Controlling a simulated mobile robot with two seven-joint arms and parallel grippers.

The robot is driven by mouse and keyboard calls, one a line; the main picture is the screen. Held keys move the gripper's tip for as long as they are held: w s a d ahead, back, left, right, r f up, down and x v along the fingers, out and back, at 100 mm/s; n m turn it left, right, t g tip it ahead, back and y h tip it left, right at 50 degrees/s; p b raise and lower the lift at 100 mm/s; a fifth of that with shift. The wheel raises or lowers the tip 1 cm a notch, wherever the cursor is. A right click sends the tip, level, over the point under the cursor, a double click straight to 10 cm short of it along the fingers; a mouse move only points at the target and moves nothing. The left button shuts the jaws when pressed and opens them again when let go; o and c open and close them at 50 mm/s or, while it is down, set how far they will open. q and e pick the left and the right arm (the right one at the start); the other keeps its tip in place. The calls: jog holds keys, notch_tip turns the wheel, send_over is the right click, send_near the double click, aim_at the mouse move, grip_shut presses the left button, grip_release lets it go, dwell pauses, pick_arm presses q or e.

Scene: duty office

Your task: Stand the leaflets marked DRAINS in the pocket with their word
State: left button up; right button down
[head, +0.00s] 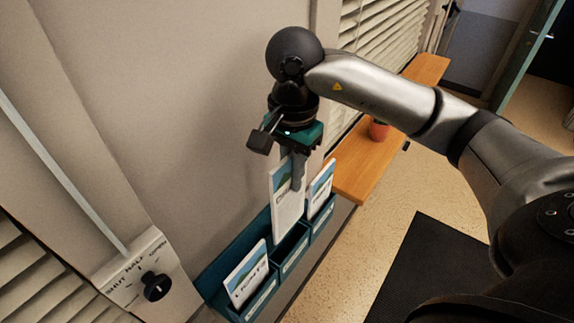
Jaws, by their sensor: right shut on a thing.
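My right gripper (292,170) points down and is shut on a white leaflet stack (287,207) with a blue and green picture. The stack is upright. A finger covers part of its front, and its word is too small to read. Its lower end is at the middle pocket (291,250) of a teal wall rack (235,253); I cannot tell whether it is inside or just behind the front wall. The pocket labels are too small to read. My left gripper is out of view.
Leaflets that seem to read LIGHTS (245,277) stand in the near left pocket. Other leaflets (321,189) stand in the far right pocket, close beside the held stack. A dial panel (140,275) is at lower left. A wooden shelf (363,172) holds a red pot (378,131).

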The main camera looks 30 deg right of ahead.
jog(key=b, duration=0.3)
send_over(291, 226)
jog(key=f, duration=0.5)
jog(key=shift+w+d+f, duration=0.15)
jog(key=shift+w+f, duration=0.05)
jog(key=shift+f, duration=0.15)
jog(key=shift+f+b, duration=1)
jog(key=shift+f, duration=1)
pick_arm(q)
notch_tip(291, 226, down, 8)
jog(key=b, duration=0.3)
pick_arm(e)
jog(key=shift+f, duration=1.4)
jog(key=c, duration=0.9)
grip_release()
